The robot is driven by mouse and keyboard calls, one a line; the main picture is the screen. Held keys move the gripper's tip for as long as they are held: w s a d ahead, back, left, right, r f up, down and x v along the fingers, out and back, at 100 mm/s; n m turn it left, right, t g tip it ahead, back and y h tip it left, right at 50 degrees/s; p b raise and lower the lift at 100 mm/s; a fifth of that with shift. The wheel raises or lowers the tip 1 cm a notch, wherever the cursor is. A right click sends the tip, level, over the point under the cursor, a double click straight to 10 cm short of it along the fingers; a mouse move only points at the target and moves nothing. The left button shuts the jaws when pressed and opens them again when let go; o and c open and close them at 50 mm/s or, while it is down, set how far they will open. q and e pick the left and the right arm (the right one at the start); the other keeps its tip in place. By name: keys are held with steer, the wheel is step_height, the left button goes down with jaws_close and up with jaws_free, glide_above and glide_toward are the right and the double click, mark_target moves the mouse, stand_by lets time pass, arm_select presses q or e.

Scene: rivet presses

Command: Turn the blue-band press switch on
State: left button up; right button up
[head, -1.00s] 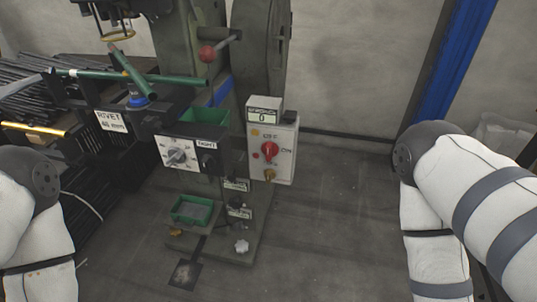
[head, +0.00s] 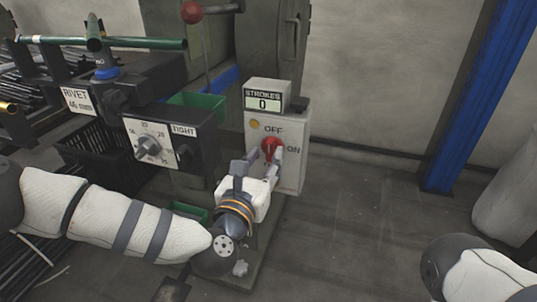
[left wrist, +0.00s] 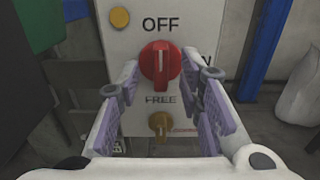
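The press switch is a red rotary knob (head: 270,149) on a light grey box (head: 291,178) marked OFF at the top and ON at the right. In the left wrist view the red knob (left wrist: 160,63) stands with its ridge upright, toward OFF. FREE is printed below it. My left gripper (head: 262,168) is at the front of the box, close to the knob. In the left wrist view its two purple-padded fingers (left wrist: 168,108) are spread apart, with the knob just beyond and between their tips. My right gripper is out of view.
A strokes counter (head: 264,99) reading 0 sits on top of the box. A dial panel marked TIGHT (head: 160,143) stands at its left. A brass key-like part (left wrist: 160,125) sits below the knob. A blue post (head: 470,100) rises at the right.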

mark_target(271, 151)
arm_select(q)
steer(key=shift+x, duration=1.25)
jaws_close()
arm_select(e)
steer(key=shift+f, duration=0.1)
arm_select(q)
steer(key=shift+m, duration=0.4)
steer(key=m, duration=0.4)
steer(key=shift+d, duration=0.15)
steer(key=m+p, duration=0.1)
steer(key=m, duration=0.3)
steer(key=shift+s+f+m, duration=0.1)
steer(key=shift+m, duration=0.2)
steer(key=m+p, duration=0.1)
steer(key=m, duration=0.3)
steer(key=shift+d, duration=0.1)
steer(key=shift+f+m+p, duration=0.2)
steer(key=shift+m+p, duration=0.4)
steer(key=shift+m, duration=1.5)
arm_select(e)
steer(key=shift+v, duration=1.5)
arm_select(q)
steer(key=shift+m, duration=0.3)
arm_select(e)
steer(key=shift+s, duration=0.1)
